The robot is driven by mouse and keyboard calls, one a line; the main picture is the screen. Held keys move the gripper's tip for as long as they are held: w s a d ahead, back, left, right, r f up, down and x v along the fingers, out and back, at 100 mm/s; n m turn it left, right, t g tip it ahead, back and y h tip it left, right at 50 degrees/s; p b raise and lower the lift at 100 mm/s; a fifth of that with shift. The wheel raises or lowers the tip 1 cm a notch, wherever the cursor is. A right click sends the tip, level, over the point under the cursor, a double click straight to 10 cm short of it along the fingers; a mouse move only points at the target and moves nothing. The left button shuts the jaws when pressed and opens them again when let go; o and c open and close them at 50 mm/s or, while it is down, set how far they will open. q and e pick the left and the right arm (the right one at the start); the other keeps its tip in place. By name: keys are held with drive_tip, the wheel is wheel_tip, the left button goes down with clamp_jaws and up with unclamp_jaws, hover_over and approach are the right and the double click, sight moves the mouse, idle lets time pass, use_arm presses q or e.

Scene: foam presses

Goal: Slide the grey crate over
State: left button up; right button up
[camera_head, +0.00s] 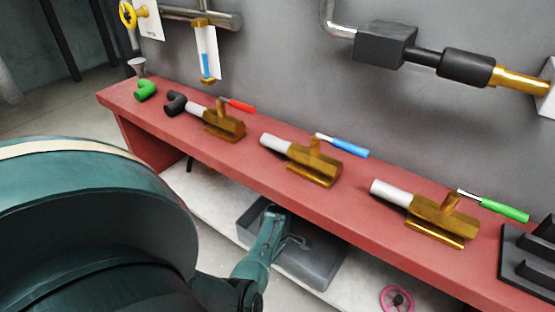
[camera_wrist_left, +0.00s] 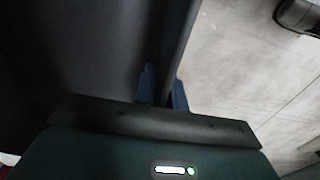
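The grey crate (camera_head: 318,272) sits on the pale lower shelf beneath the red bench. It is an open, shallow box. My left gripper (camera_head: 272,211) reaches down to it from the front. In the left wrist view, the gripper's blue fingers (camera_wrist_left: 164,92) sit on both sides of the crate's wall (camera_wrist_left: 178,45), close against it with no clear gap. The dark inside of the crate is on the left there, and the pale shelf on the right. The fingertips are hard to see in the head view. My right gripper is not in view.
The red bench (camera_head: 345,207) overhangs the shelf (camera_head: 215,200). Brass fittings with red, blue and green handles lie on the bench. A pink handwheel (camera_head: 396,299) lies right of the crate, with some bare shelf between. A dark object (camera_wrist_left: 300,14) shows in the wrist view.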

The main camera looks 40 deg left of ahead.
use_arm(q)
drive_tip(key=o, duration=0.4)
